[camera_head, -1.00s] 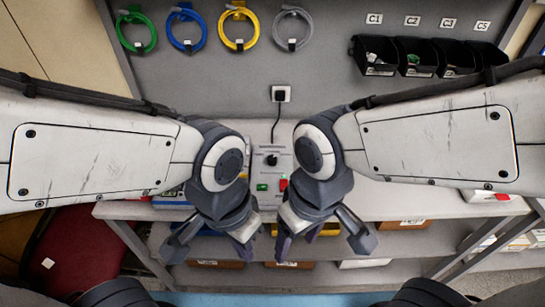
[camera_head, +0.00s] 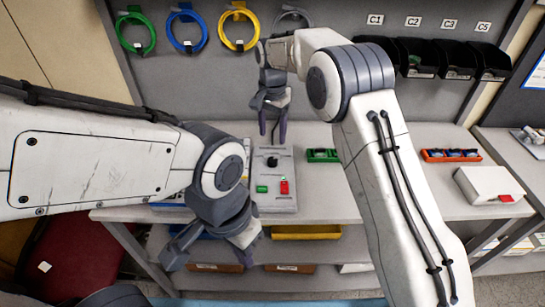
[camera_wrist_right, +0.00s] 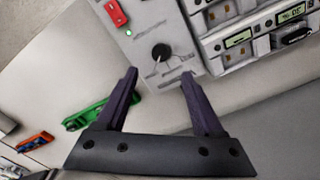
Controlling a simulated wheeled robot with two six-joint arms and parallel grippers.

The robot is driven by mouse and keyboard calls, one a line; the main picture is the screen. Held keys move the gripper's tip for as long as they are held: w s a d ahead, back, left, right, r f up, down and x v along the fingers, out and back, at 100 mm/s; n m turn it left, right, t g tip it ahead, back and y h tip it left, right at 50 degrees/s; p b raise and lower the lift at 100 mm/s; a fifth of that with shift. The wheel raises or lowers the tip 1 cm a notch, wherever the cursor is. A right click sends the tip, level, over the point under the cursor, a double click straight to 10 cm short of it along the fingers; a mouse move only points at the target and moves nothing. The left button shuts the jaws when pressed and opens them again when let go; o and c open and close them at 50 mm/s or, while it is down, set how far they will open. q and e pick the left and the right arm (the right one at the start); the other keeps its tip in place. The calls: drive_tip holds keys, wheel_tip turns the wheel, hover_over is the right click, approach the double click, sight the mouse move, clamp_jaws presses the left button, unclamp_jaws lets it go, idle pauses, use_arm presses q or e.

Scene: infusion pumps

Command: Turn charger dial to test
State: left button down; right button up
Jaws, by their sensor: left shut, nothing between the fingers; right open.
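The charger is a grey box (camera_head: 285,185) on the bench, with a black dial (camera_head: 272,161), a green part and a red switch (camera_head: 284,187). My right gripper (camera_head: 273,136) is open and empty, on the far side of the dial in the head view. In the right wrist view the dial (camera_wrist_right: 161,52) shows just beyond and between the open fingertips (camera_wrist_right: 158,72), apparently untouched. The labels around the dial are too small to read. My left gripper (camera_head: 210,252) is shut and empty in front of the bench, lower left of the charger.
Pump units with displays (camera_wrist_right: 237,38) stand right beside the charger in the right wrist view; my left arm mostly hides them in the head view. A green tray (camera_head: 322,155), an orange tray (camera_head: 452,155) and a white box (camera_head: 490,184) sit to the right. Coiled cables hang behind.

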sight(272, 160)
wheel_tip(272, 160, down, 10)
drive_tip(key=shift+f+p, duration=0.1)
drive_tip(key=shift+p, duration=1.1)
clamp_jaws()
